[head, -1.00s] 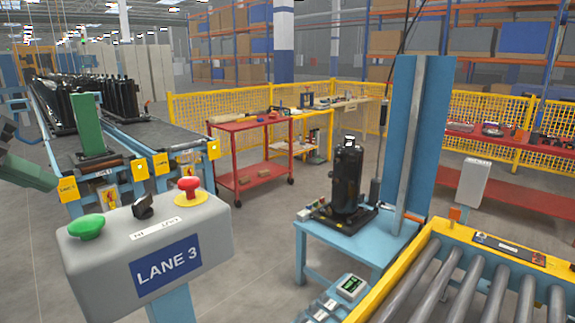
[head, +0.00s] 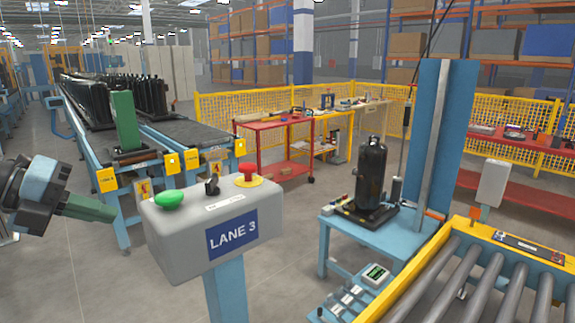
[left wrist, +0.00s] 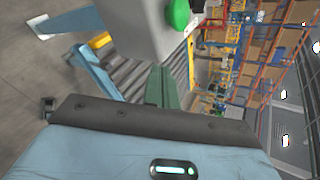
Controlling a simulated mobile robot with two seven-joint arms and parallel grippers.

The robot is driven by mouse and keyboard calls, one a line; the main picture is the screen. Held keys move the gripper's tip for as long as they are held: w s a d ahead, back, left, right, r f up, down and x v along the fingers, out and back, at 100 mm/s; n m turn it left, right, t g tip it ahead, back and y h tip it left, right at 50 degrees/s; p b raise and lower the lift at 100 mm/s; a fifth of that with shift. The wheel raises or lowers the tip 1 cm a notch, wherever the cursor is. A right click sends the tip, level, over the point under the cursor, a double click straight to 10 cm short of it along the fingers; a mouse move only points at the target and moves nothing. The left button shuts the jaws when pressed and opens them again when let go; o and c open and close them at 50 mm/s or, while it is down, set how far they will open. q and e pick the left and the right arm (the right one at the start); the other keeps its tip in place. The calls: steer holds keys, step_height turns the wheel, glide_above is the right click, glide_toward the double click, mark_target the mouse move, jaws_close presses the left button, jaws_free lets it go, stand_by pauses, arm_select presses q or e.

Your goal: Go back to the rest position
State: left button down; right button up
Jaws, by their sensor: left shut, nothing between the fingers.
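My left gripper (head: 102,211) comes in from the left edge in the head view, left of the grey LANE 3 control box (head: 213,230) and apart from it. Its green fingers are shut with nothing between them. The fingers also show in the left wrist view (left wrist: 160,88), with the control box (left wrist: 150,28) and its green button (left wrist: 178,14) beyond them. My right gripper is not in view.
A roller conveyor (head: 470,285) with yellow rails fills the lower right. A red cart (head: 283,170) stands behind. The conveyor lane (head: 170,130) with dark units runs at the left. Open floor lies between.

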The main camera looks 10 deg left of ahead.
arm_select(q)
steer(key=s+d+f+n+t+y+p, duration=0.1)
steer(key=s+f+n+t, duration=0.25)
steer(key=f+n, duration=0.85)
steer(key=s+d+f+n+t+p, duration=0.15)
steer(key=f+n+t, duration=0.35)
steer(key=f, duration=1.4)
steer(key=s+d+f+n+g+y, duration=0.1)
steer(key=s+d+f+n+g, duration=0.1)
steer(key=s+d+f+n, duration=0.2)
steer(key=s+d+f+n+g+y, duration=0.2)
steer(key=s+d+f+n+g, duration=0.1)
steer(key=s+f, duration=0.6)
steer(key=s+d+f+n+g+y, duration=0.2)
steer(key=s+d+f+n, duration=0.3)
steer(key=s, duration=0.4)
step_height(320, 180, down, 2)
steer(key=shift+s+d+f+n, duration=0.2)
steer(key=shift+s+d+n, duration=0.15)
steer(key=shift+d, duration=0.45)
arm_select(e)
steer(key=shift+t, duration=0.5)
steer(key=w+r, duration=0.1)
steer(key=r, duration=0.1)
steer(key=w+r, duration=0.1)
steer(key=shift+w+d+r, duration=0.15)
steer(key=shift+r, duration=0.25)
